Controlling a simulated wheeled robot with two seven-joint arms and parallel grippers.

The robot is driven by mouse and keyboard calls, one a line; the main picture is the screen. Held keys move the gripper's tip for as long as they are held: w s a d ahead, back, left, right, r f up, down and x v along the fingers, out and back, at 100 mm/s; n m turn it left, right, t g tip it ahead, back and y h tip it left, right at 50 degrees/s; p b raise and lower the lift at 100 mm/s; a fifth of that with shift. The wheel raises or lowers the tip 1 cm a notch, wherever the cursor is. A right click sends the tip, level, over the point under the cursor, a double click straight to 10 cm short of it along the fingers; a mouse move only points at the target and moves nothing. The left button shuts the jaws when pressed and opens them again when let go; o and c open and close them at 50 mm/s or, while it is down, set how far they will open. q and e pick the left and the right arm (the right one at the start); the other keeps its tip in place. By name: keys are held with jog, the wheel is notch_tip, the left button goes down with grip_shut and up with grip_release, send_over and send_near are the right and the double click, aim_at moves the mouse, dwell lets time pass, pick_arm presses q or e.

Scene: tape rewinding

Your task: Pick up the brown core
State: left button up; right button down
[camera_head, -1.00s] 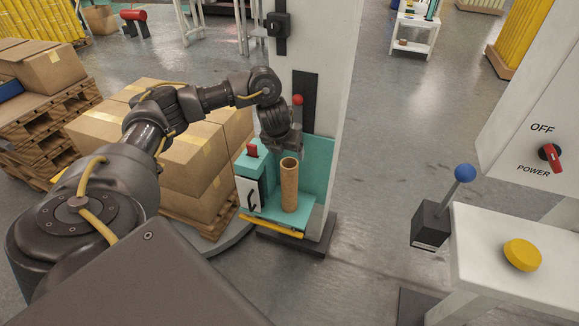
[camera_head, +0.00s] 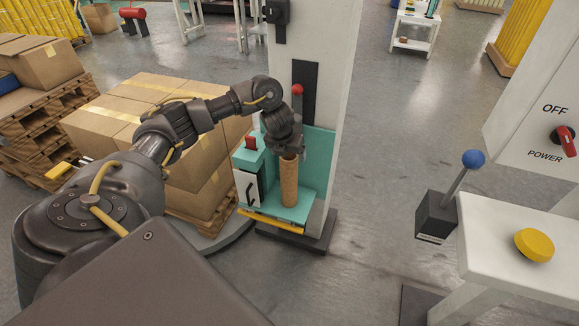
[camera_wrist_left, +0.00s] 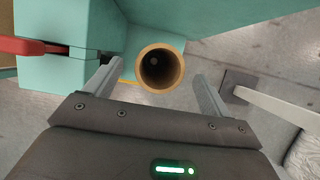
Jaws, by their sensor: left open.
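The brown core (camera_head: 289,184) is a hollow tube standing upright on the teal machine's platform (camera_head: 268,212) in the head view. In the left wrist view the core (camera_wrist_left: 160,68) shows its round open top, between and a little beyond the two finger tips. My left gripper (camera_wrist_left: 155,75) is open with a finger on each side of the core, and gaps show on both sides. In the head view my left gripper (camera_head: 288,150) is at the core's top and its fingers are hard to make out. My right gripper is not in view.
A white column (camera_head: 317,70) stands right behind the platform. A red handle (camera_wrist_left: 30,46) is left of the gripper in the wrist view. Stacked cardboard boxes (camera_head: 130,110) stand to the left.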

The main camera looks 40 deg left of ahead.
aim_at(289, 158)
pick_arm(q)
jog(key=x, duration=0.4)
jog(key=shift+s+f, duration=0.1)
jog(key=shift+f, duration=0.05)
jog(key=c, duration=1.4)
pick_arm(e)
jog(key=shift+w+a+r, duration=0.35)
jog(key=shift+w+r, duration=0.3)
